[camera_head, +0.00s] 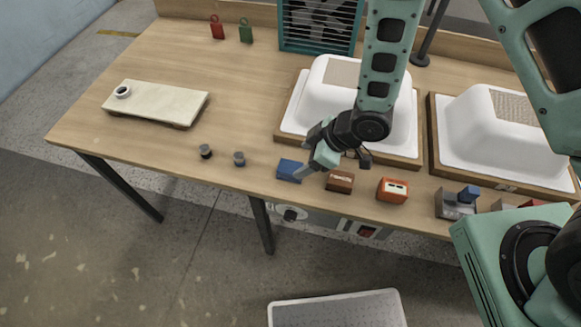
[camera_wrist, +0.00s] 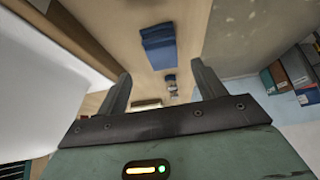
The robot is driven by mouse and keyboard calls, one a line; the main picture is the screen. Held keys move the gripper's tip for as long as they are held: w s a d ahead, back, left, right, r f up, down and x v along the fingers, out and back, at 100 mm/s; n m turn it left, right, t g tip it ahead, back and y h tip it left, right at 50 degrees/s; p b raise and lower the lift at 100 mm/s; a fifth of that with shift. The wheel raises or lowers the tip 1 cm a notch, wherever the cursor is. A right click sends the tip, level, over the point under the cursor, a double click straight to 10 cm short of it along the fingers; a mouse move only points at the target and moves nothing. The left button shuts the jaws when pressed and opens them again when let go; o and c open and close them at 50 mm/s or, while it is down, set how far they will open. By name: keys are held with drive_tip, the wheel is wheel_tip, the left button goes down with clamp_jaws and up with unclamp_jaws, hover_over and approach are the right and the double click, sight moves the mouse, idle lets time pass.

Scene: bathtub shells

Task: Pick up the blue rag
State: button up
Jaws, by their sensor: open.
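The blue rag (camera_head: 287,169) is a small folded block lying near the front edge of the wooden table (camera_head: 150,70). In the wrist view the rag (camera_wrist: 158,46) lies ahead of my fingers, in line with the gap between them. My gripper (camera_head: 303,173) is at the right side of the rag in the head view, tilted down and left. In the wrist view my gripper (camera_wrist: 163,84) is open, with nothing between its two fingers. I cannot tell the exact height of the fingertips above the table.
A brown block (camera_head: 340,181) and an orange block (camera_head: 393,190) sit right of the rag. Two small jars (camera_head: 206,151) (camera_head: 239,158) stand to its left. White tub shells (camera_head: 310,100) (camera_head: 470,135) stand behind. A pale board (camera_head: 155,102) lies at left, with clear table around it.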

sight(291, 167)
drive_tip(key=shift+p+x, duration=1.1)
drive_tip(key=shift+x, duration=2.25)
drive_tip(key=shift+s+a, duration=0.2)
drive_tip(key=c, duration=1.1)
